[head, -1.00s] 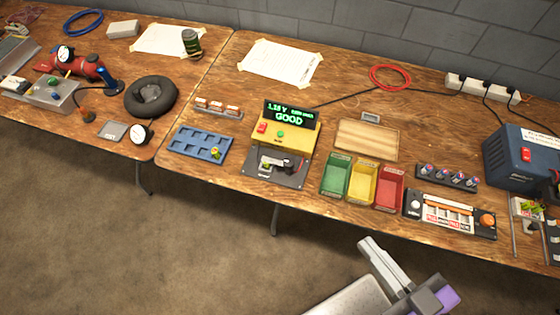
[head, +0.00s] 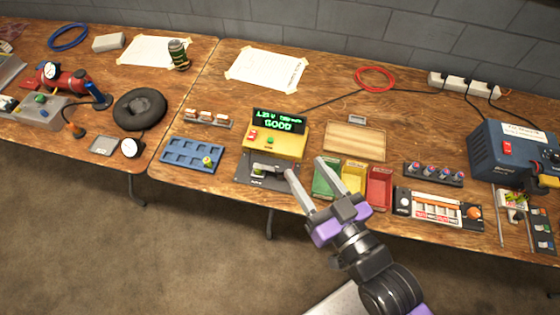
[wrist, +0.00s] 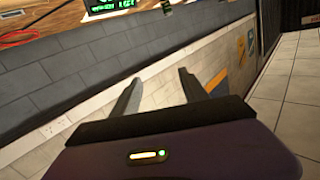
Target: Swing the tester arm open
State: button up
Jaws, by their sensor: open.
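The yellow battery tester (head: 276,143) stands on the bench with its green display (head: 279,122) lit, reading GOOD. The display also shows at the top of the wrist view (wrist: 108,4). The tester arm (head: 268,168), a pale lever with a dark end, lies across the dark base plate (head: 256,182) in front. What lies under the arm is too small to tell. My gripper (head: 306,173) is open and empty. In the head view its fingers are just right of the tester base and partly cover the green bin. I see no contact with the arm.
Green (head: 326,180), yellow (head: 353,176) and red (head: 379,187) bins stand right of the tester. A blue tray (head: 191,154) with one small cell is on the left. A wooden tray (head: 354,140) lies behind the bins. Floor is clear in front.

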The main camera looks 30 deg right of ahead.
jog(key=w+f+m+g+y+p, duration=0.1)
jog(key=w+f+g, duration=0.25)
jog(key=w, duration=0.95)
jog(key=w+f+m+g+y+p, duration=0.15)
jog(key=w+g, duration=0.25)
jog(key=w, duration=0.8)
jog(key=m+g+h, duration=0.2)
jog(key=g, duration=0.8)
send_over(280, 167)
jog(key=shift+y, duration=0.25)
notch_tip(280, 167, down, 7)
jog(key=shift+w, duration=0.1)
jog(key=shift+s+f, duration=0.2)
notch_tip(280, 167, down, 8)
jog(key=shift+r+p, duration=0.25)
jog(key=shift+p, duration=0.25)
jog(key=shift+c, duration=0.2)
grip_shut()
